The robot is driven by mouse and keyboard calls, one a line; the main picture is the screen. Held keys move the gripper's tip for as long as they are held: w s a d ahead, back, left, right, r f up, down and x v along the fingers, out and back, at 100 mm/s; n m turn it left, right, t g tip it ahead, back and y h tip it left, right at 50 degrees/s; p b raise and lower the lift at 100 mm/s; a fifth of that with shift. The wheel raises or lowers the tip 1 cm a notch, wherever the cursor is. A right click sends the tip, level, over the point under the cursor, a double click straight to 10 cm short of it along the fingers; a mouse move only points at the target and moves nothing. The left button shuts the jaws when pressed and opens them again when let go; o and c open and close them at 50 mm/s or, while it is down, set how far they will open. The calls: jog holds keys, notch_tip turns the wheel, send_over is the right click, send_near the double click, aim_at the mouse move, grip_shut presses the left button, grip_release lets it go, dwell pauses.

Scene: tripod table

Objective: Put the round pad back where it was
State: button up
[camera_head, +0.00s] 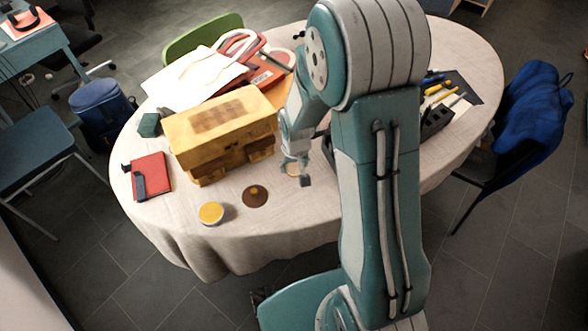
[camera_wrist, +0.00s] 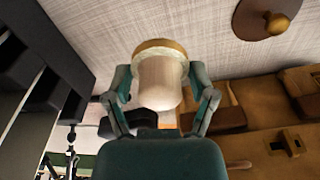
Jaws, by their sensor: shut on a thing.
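My gripper (camera_head: 297,172) is over the tablecloth near the middle of the table. In the wrist view my gripper (camera_wrist: 161,84) is shut on the pale, rounded handle of a round pad (camera_wrist: 160,46) with a tan rim. A little of the pad (camera_head: 292,170) shows in the head view. Its flat end faces the cloth; I cannot tell if it touches. A brown disc with a knob (camera_head: 255,196) lies on the cloth to the left and nearer; it also shows in the wrist view (camera_wrist: 252,18). A yellow-topped round tin (camera_head: 211,213) stands left of the disc.
A yellow wooden box (camera_head: 240,119) stands left of my gripper. A black holder (camera_head: 436,121) and tools are at the right. A red book (camera_head: 150,176) lies at the left. Bags and papers lie behind the box. The cloth-covered table (camera_head: 300,218) is clear along its near edge.

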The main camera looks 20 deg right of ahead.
aim_at(293, 170)
jog(key=shift+w+d+f, duration=0.15)
jog(key=shift+w+f, duration=0.7)
jog(key=shift+f, duration=0.25)
jog(key=shift+w+f, duration=0.15)
jog(key=shift+f, duration=1.55)
jog(key=o, duration=1)
